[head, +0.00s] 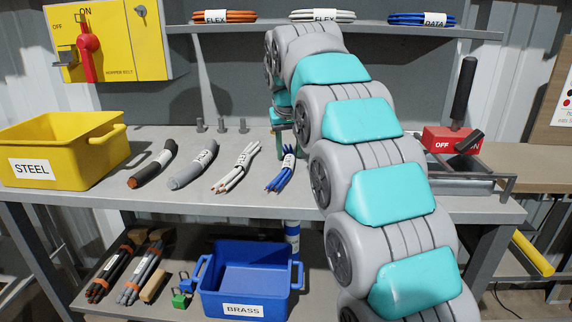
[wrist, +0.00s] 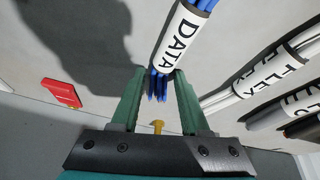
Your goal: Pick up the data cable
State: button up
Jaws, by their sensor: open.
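The data cable (head: 280,177) is a short blue bundle with a white DATA label, lying on the grey bench at the right end of the row of cable pieces. In the wrist view, the data cable (wrist: 178,40) runs up from between my fingertips, its frayed blue ends between the fingers. My gripper (wrist: 160,75) is open, a green finger on each side of the cable. In the head view, my gripper (head: 284,122) is partly hidden by my arm, just behind the cable's far end. Whether the fingers touch the cable I cannot tell.
A white FLEX cable (head: 237,168) lies left of the data cable, then a grey (head: 193,165) and a black piece (head: 153,164). The yellow STEEL bin (head: 60,128) stands at the left. The blue BRASS bin (head: 248,309) is below.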

aim_at(289, 154)
jog(key=shift+c, duration=0.2)
grip_shut()
dwell(0.6)
jog(key=shift+w+r, duration=0.1)
jog(key=shift+r, duration=1.5)
jog(key=shift+s+r, duration=0.2)
jog(key=shift+s, duration=0.45)
jog(key=shift+s+b, duration=0.5)
jog(key=shift+s, duration=0.3)
jog(key=s, duration=0.4)
jog(key=s+r+b, duration=0.1)
jog(key=s, duration=0.4)
jog(key=s+b, duration=0.1)
jog(key=s, duration=0.3)
jog(key=shift+s+a+r, duration=0.15)
jog(key=shift+a, duration=0.05)
